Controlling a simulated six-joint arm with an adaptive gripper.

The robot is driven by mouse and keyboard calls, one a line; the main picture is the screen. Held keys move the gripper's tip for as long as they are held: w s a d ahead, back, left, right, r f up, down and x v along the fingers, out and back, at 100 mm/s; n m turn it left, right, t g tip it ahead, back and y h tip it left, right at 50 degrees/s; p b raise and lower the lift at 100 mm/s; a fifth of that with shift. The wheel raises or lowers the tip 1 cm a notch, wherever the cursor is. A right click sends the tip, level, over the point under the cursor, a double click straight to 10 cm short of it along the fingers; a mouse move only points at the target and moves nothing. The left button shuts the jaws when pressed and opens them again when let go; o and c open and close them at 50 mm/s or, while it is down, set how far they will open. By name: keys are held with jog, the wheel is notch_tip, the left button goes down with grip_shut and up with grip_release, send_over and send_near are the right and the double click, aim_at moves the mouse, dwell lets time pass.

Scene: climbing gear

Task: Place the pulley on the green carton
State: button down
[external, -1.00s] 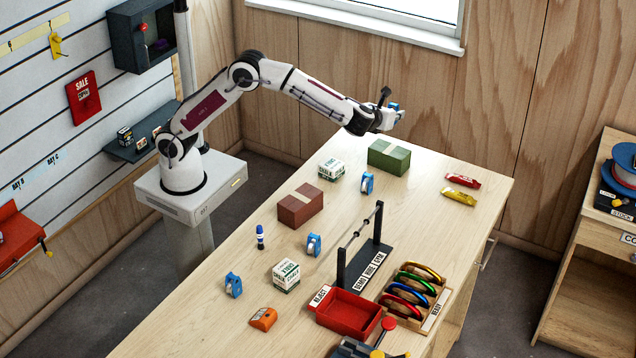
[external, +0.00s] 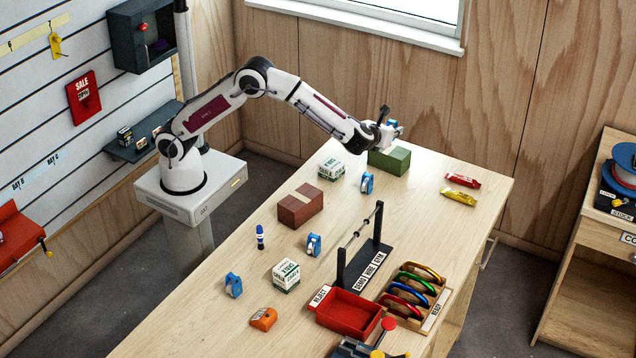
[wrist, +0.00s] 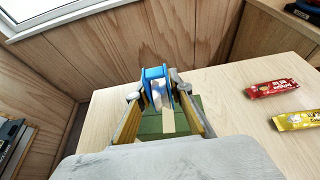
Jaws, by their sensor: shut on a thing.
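My gripper (external: 388,131) is shut on a blue pulley (wrist: 156,86) with a pale wheel, which shows between the fingers in the wrist view. In the external view the held pulley (external: 392,123) is small and partly hidden by my gripper. The green carton (external: 392,161) with a tan tape strip lies near the far end of the table. My gripper and the pulley are over it. In the wrist view the carton (wrist: 150,124) shows behind and below the pulley. I cannot tell whether the pulley touches it.
Other blue pulleys (external: 367,183) stand on the table, one close to the green carton. A white-green box (external: 331,169) and a brown carton (external: 300,205) lie nearer my base. Red (external: 462,180) and yellow (external: 458,197) bars lie to the right. The black rod stand (external: 362,255) rises mid-table.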

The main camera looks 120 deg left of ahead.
jog(key=shift+f, duration=1.85)
jog(key=shift+f, duration=0.15)
jog(key=c, duration=1.8)
grip_release()
jog(key=shift+d+r, duration=0.15)
jog(key=shift+r, duration=0.05)
jog(key=v, duration=1.1)
jog(key=shift+d, duration=0.35)
jog(key=shift+w+r, duration=0.1)
jog(key=shift+r, duration=0.05)
